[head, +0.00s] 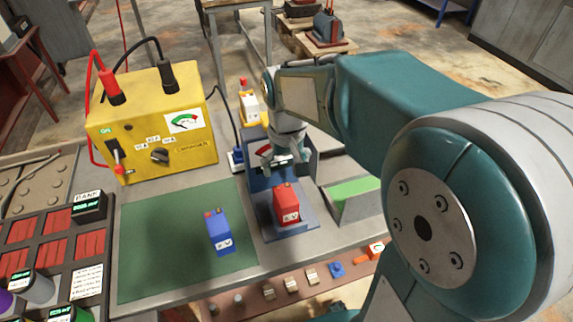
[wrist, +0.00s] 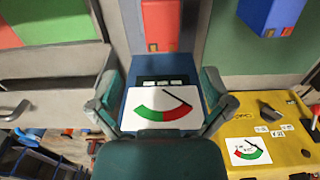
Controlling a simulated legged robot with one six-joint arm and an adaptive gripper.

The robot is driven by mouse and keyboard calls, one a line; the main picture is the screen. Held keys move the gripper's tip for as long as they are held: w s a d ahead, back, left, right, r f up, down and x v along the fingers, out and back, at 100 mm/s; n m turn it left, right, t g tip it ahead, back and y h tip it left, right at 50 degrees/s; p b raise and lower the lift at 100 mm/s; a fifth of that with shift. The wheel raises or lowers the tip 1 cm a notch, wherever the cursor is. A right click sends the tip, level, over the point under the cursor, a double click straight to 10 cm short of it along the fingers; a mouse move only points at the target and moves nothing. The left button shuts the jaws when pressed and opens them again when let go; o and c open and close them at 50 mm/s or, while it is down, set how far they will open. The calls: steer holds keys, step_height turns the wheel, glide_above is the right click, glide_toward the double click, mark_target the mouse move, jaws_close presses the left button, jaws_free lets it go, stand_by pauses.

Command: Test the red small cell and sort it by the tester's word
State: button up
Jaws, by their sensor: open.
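The red small cell (head: 286,204) stands in the blue tester (head: 302,228), at its near end. It also shows at the top of the wrist view (wrist: 163,22). The tester's dial (wrist: 158,109) shows between my fingers in the wrist view, its needle lying toward the red end. My gripper (head: 284,158) is open and empty, just behind the red cell at the tester's upright part. Its two fingers (wrist: 158,100) stand either side of the dial in the wrist view. A bin with a green panel (head: 352,189) is right of the tester. My arm hides much behind it.
A blue cell (head: 220,232) stands on the green mat (head: 150,262), left of the tester. A yellow meter box (head: 155,120) with red and black leads stands behind the mat. A rack (head: 40,235) is at the left. A red panel (wrist: 8,34) shows beside the green one.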

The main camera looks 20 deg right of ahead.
steer(key=shift+s+r, duration=0.1)
steer(key=shift+r, duration=0.2)
steer(key=s+r+t, duration=0.5)
steer(key=s, duration=0.8)
steer(key=shift+s+r+t, duration=0.15)
steer(key=shift+s+t, duration=0.15)
steer(key=shift+s, duration=0.1)
stand_by(1.2)
jaws_close()
stand_by(1.2)
